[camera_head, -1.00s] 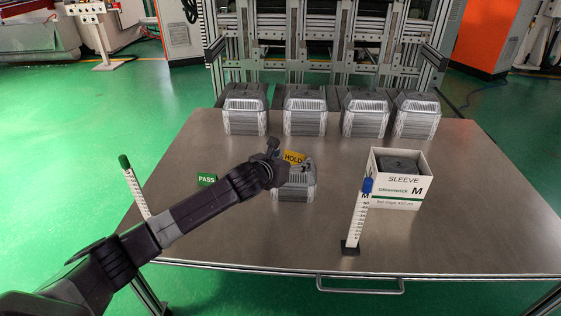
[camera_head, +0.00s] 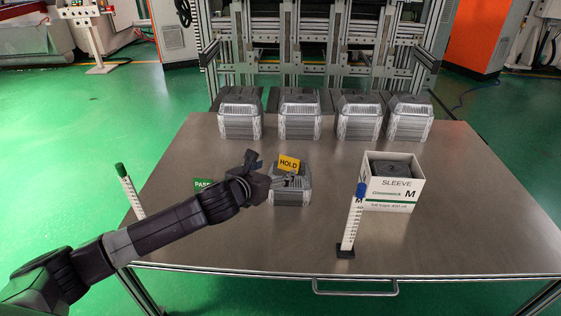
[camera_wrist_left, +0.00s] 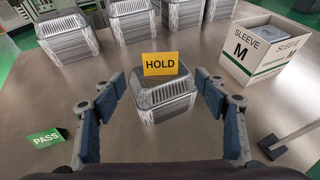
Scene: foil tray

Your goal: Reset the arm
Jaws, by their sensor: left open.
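My left gripper (camera_head: 270,170) is open and empty, just to the left of and partly over a stack of foil trays (camera_head: 290,196) at the middle of the table. A yellow HOLD card (camera_head: 289,163) stands upright at the top of that stack. In the left wrist view the open fingers (camera_wrist_left: 160,110) sit apart on either side, with the stack (camera_wrist_left: 166,105) and the HOLD card (camera_wrist_left: 160,64) beyond and between them. I cannot tell whether a finger touches the stack. My right gripper is not in view.
Several tray stacks (camera_head: 300,121) line the table's back edge. A white SLEEVE box (camera_head: 390,206) stands at right, behind a marked post with a blue top (camera_head: 352,225). A green PASS card (camera_head: 202,185) lies left, partly behind my arm. The table's front is clear (camera_head: 240,250).

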